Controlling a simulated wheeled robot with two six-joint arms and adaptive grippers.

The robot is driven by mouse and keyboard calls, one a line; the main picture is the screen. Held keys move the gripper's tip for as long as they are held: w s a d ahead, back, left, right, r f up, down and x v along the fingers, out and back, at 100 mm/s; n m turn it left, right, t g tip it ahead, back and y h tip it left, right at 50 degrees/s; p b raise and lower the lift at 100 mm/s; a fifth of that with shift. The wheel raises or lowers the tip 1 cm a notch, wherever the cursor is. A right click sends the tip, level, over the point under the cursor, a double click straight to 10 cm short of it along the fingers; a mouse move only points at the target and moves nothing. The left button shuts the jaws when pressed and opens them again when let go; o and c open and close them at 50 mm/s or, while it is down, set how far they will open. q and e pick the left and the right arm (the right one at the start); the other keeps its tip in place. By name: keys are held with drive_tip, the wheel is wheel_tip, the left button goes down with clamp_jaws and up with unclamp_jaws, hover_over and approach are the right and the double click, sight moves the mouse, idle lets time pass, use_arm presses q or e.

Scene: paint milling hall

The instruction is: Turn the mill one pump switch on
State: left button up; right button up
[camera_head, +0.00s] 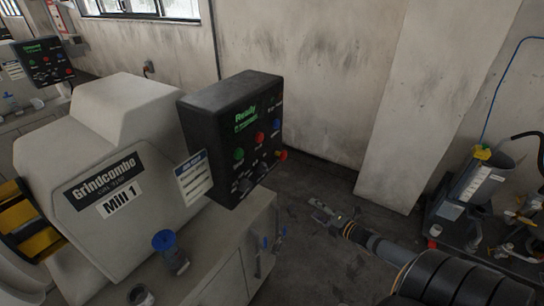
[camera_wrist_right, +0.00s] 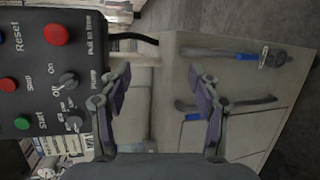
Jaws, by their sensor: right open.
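The black control box (camera_head: 236,130) of Mill 1 (camera_head: 115,150) has a lit green display, coloured buttons and dark knobs. In the right wrist view the box (camera_wrist_right: 40,45) appears turned sideways at the left. A dark knob with "Off", "On" and "Pump" lettering, the pump switch (camera_wrist_right: 68,80), shows there; its exact setting is unclear. My right gripper (camera_head: 324,212) is open and empty, to the right of the box and apart from it. Its fingers also show in the wrist view (camera_wrist_right: 160,85), right of the pump switch. My left gripper is not in view.
A second knob (camera_wrist_right: 73,122) sits beside the pump switch. A red button (camera_head: 282,155) sticks out at the box's right edge. Blue-handled valves (camera_head: 264,243) are on the cabinet side below. A grey container (camera_head: 475,180) stands far right. The floor between is clear.

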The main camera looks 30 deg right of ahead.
sight(264, 169)
drive_tip(key=w+a+r+n+y+p, duration=0.1)
drive_tip(key=a+r+n+y, duration=0.15)
drive_tip(key=r, duration=0.25)
drive_tip(key=w+a+r+n+t+y, duration=0.1)
drive_tip(key=a+r+n, duration=0.15)
drive_tip(key=r, duration=0.35)
drive_tip(key=w+a+r+n+y+p, duration=0.1)
drive_tip(key=a+r+n+y, duration=0.15)
drive_tip(key=r, duration=0.25)
use_arm(q)
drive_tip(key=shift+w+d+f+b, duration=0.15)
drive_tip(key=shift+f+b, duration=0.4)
drive_tip(key=shift+b, duration=0.85)
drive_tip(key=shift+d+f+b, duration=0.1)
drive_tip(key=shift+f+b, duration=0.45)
drive_tip(key=shift+b, duration=0.85)
use_arm(e)
drive_tip(key=x, duration=1)
drive_tip(key=shift+w+d+h, duration=0.3)
drive_tip(key=shift+w, duration=0.1)
drive_tip(key=shift+n, duration=0.25)
drive_tip(key=c, duration=1.2)
